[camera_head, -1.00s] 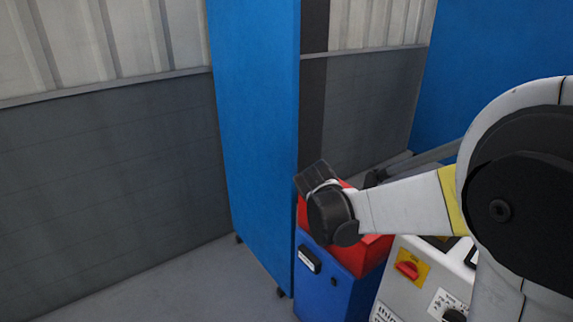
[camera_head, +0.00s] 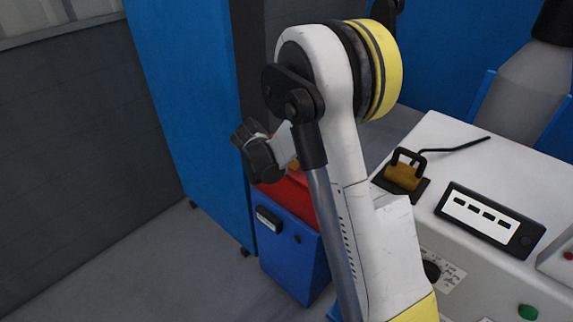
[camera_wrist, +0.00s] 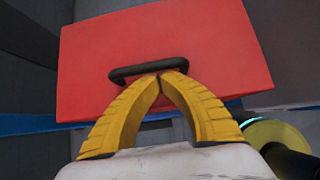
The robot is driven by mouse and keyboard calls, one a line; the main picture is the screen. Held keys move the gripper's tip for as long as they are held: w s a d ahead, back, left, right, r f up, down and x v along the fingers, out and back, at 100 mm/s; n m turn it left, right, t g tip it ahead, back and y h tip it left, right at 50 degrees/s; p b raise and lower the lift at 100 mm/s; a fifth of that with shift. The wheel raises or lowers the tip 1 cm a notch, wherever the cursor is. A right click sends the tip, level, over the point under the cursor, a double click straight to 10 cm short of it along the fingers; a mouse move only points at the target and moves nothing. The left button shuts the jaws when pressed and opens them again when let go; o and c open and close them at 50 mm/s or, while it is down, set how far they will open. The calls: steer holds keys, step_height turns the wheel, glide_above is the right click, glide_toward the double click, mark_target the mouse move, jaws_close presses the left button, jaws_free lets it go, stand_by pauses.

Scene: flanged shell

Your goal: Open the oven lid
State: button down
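The oven appears to be the blue box (camera_head: 290,250) with a red lid (camera_head: 285,203) at the centre left of the head view. My arm covers part of it. The wrist view shows the lid as a broad red panel (camera_wrist: 215,60) with a black bar handle (camera_wrist: 125,74). My gripper's yellow fingers (camera_wrist: 160,76) arch inward and their tips meet at the handle's lower edge. The fingers look shut; I cannot tell whether the handle is held between them. How far the lid is raised is unclear.
A tall blue partition (camera_head: 180,100) stands to the left of the box. A white machine (camera_head: 500,165) with a black panel and a yellow-and-black device (camera_head: 403,175) is on the right. Grey floor (camera_head: 130,270) is free at front left.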

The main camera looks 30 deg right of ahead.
steer(key=shift+w+d+f, duration=0.15)
steer(key=shift+d+f, duration=0.1)
steer(key=shift+f, duration=0.15)
steer(key=shift+r, duration=0.15)
steer(key=shift+w+d+r+y+p, duration=0.1)
steer(key=shift+d+r+y+p, duration=0.1)
steer(key=shift+r+p, duration=0.2)
steer(key=shift+d+r+y+p, duration=0.1)
steer(key=shift+r+y+p, duration=0.1)
steer(key=shift+r+p, duration=0.2)
steer(key=d+r+y+p, duration=0.1)
steer(key=p, duration=0.1)
steer(key=r+g+y+p, duration=0.1)
steer(key=r, duration=0.1)
steer(key=w+d+r+y+p, duration=0.1)
steer(key=r+p, duration=0.1)
steer(key=shift+d+r+g+y+p, duration=0.2)
steer(key=shift+d+g+y+p, duration=0.15)
steer(key=shift+g+y, duration=0.05)
steer(key=w+d+r+y+p, duration=0.1)
steer(key=w+d+r+p, duration=0.1)
steer(key=d, duration=0.4)
steer(key=w+d+r+g+y+p, duration=0.1)
steer(key=w+d+r+y+p, duration=0.1)
steer(key=d, duration=0.5)
steer(key=shift+w+d+r+p, duration=0.3)
steer(key=shift+w+r+p, duration=0.15)
steer(key=shift+r+p, duration=0.45)
